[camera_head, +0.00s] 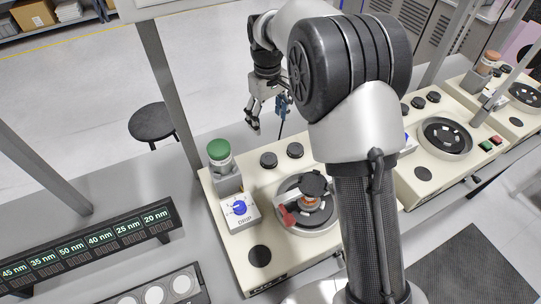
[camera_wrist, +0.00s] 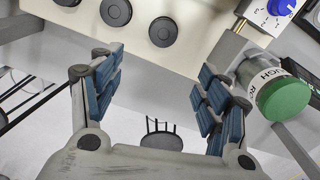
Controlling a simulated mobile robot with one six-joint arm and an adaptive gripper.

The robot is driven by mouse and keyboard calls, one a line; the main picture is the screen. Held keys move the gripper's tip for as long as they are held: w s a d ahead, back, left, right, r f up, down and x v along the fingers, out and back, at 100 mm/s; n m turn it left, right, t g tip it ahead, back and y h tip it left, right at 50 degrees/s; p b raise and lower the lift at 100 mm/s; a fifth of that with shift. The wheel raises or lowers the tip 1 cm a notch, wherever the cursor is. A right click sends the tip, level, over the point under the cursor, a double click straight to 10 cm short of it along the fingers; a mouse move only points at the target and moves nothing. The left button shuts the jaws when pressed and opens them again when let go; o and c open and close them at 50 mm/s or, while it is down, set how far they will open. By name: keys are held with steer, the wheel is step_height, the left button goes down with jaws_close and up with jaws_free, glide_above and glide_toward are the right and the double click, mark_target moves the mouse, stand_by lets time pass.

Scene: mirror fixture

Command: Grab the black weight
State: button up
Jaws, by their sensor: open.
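My gripper (camera_head: 267,112) is open and empty, above and behind the cream console, near its back edge. In the wrist view, its blue-padded fingers (camera_wrist: 160,72) are spread wide with nothing between them. A black round piece (camera_head: 313,183) sits on top of the fixture in the round plate of the console; it may be the black weight. Black round discs also lie on the console: two at the back (camera_head: 268,160) (camera_head: 295,150) and one at the front left (camera_head: 260,256). Black discs show ahead of the fingers in the wrist view (camera_wrist: 163,32). I cannot tell for sure which is the weight.
A green-capped bottle (camera_head: 219,158) stands at the console's left back corner; its cap (camera_wrist: 284,98) is close to the right finger in the wrist view. A blue-knobbed drip box (camera_head: 240,210) is in front of it. Grey posts (camera_head: 168,90) rise nearby. A stool (camera_head: 152,122) stands behind.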

steer(key=b, duration=0.3)
glide_above(269, 158)
steer(key=f, duration=1.1)
steer(key=shift+w+a+f, duration=0.1)
steer(key=shift+w+a, duration=0.05)
steer(key=shift+w, duration=0.2)
steer(key=f, duration=0.1)
steer(key=f+b, duration=0.1)
steer(key=f, duration=0.1)
steer(key=f+b, duration=0.1)
steer(key=f, duration=0.1)
steer(key=shift+s+f, duration=0.15)
steer(key=shift+s, duration=0.25)
steer(key=c, duration=1.5)
